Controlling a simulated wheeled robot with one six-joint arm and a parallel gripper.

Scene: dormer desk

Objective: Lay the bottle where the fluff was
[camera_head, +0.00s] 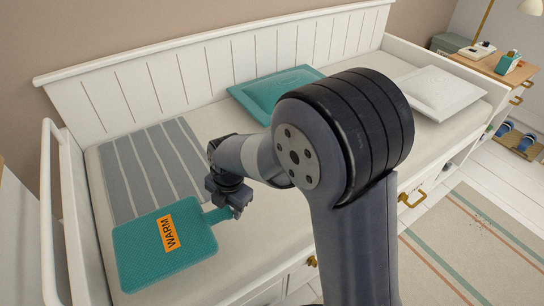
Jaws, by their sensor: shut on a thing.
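The bottle (140,262) is a flat teal hot-water bottle with an orange label reading WARM. It is at the lower left, flat over the near left part of the white mattress (255,245), with its neck pointing right. My gripper (235,211) is shut on the neck end. I cannot tell whether the bottle touches the mattress or is just above it. No fluff is plain to see on the bed; part of the mattress is hidden behind my arm.
A grey striped blanket (150,165) lies behind the bottle. A teal pillow (255,98) and a white pillow (440,90) lie farther right. A white rail (70,215) bounds the bed's left end. Small dark specks (482,224) show on the striped rug (450,235).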

